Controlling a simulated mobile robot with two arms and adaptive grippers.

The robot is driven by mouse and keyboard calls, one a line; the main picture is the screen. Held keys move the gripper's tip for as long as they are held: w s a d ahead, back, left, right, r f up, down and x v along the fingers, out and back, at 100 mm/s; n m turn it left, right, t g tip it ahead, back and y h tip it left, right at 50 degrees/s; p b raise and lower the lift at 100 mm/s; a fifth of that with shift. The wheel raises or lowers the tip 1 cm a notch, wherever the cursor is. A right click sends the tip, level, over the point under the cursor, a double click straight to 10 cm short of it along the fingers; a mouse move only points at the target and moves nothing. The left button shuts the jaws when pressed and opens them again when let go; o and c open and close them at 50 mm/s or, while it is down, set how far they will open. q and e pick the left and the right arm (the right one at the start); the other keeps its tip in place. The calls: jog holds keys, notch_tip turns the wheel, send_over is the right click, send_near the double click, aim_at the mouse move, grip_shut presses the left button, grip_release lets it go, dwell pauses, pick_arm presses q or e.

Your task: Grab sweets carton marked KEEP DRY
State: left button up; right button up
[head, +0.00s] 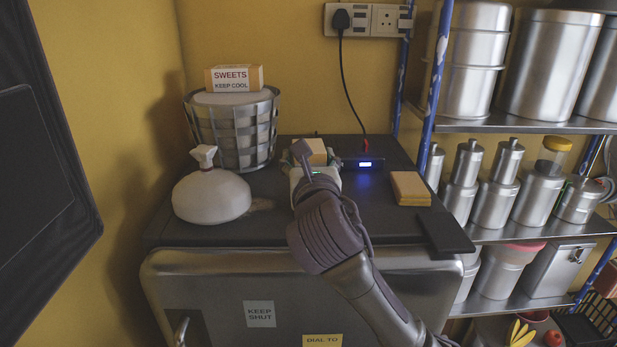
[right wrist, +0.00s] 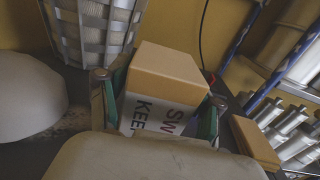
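A tan and white carton (head: 309,151) stands on the dark top of the steel cabinet. In the right wrist view the carton (right wrist: 165,85) shows part of a label, "SW…" above "KEEP…"; the rest of the words is hidden. My right gripper (head: 315,166) is at the carton with one finger on each side. The green pads lie close along its sides, but I cannot tell whether both touch. Another carton (head: 233,78), marked SWEETS KEEP COOL, lies on top of a metal basket at the back left. My left gripper is not in view.
The metal basket (head: 254,130) and a squat white bottle (head: 211,196) stand left of my gripper. A device with a blue display (head: 364,164), a tan block (head: 410,188) and a dark slab (head: 444,233) lie to the right. Shelves of steel canisters (head: 548,62) stand farther right.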

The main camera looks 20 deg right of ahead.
jog(key=c, duration=0.8)
jog(key=shift+c, duration=0.3)
jog(key=shift+w+r, duration=0.1)
jog(key=shift+r, duration=0.05)
